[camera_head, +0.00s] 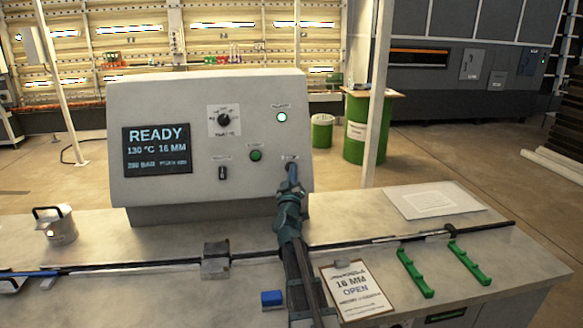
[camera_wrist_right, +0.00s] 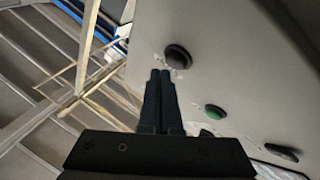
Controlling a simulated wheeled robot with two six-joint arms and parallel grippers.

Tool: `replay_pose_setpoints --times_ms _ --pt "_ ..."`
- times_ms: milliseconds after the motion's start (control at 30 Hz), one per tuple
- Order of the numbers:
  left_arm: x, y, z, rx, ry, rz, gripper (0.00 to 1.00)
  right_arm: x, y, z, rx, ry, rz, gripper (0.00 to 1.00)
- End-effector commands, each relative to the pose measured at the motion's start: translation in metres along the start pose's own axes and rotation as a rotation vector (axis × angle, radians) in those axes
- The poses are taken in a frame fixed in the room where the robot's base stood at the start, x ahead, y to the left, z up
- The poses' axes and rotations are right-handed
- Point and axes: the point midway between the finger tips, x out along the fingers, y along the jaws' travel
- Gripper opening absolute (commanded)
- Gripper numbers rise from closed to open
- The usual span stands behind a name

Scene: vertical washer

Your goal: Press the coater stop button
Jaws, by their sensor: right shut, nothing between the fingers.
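The grey control box (camera_head: 165,100) stands on the bench with a lit screen reading READY. Its front carries a green button (camera_head: 255,155), also in the right wrist view (camera_wrist_right: 215,112), and a dark round button (camera_wrist_right: 178,56) on the panel's right side, which I take for the stop button; its label is too small to read. My right gripper (camera_head: 291,178) is shut and empty, its tips just in front of that button, largely covering it in the head view. In the right wrist view the fingertips (camera_wrist_right: 161,76) point close beside the dark button; contact cannot be told. My left gripper is out of view.
A black knob (camera_head: 224,119), a small switch (camera_head: 222,173) and a lit white lamp (camera_head: 282,117) share the panel. A long dark rod (camera_head: 130,265) crosses the bench. A clipboard (camera_head: 356,290), blue block (camera_head: 271,299) and green holders (camera_head: 414,273) lie in front.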

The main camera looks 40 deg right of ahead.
Motion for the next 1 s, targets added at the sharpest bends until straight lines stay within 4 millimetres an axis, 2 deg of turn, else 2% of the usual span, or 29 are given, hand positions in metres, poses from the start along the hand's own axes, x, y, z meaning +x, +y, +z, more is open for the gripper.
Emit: replay_pose_setpoints --times_ms 467,1000 --pt "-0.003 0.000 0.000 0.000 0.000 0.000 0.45 -0.005 0.004 -0.004 0.000 0.000 0.000 0.00" --pt "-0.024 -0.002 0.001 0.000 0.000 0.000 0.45 -0.036 0.027 -0.027 0.000 0.000 0.000 0.00"
